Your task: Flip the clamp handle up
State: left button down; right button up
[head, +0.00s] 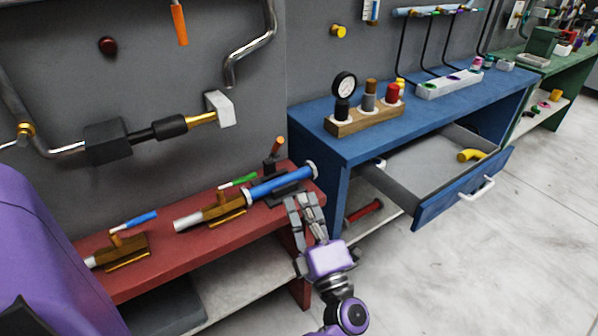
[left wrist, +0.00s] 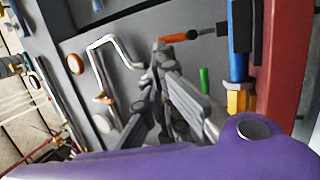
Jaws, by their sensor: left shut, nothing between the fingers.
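A dark clamp (head: 283,190) sits at the right end of the red bench, around a blue pipe (head: 268,186). Its orange-brown handle (head: 277,147) stands up at a tilt behind the pipe. In the left wrist view, an orange grip on a dark rod (left wrist: 174,38), apparently this handle, lies just beyond the fingertips. The blue pipe also shows there (left wrist: 239,45). My left gripper (head: 305,202) is shut and empty, in front of the bench's right end. It looms large in the left wrist view (left wrist: 162,62); contact with the handle cannot be told. My right gripper is out of view.
The red bench (head: 140,272) also carries brass valves with a green handle (head: 238,181) and a blue handle (head: 141,219). Pipes (head: 250,52) are fixed to the wall behind. A blue bench (head: 350,150) with an open drawer (head: 462,190) stands right. Floor at lower right is clear.

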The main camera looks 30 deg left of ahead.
aim_at(281, 144)
pick_arm(q)
jog(key=shift+w+p+x, duration=0.2)
jog(key=shift+p+x, duration=1.15)
jog(key=shift+x, duration=5.35)
jog(key=shift+f, duration=0.1)
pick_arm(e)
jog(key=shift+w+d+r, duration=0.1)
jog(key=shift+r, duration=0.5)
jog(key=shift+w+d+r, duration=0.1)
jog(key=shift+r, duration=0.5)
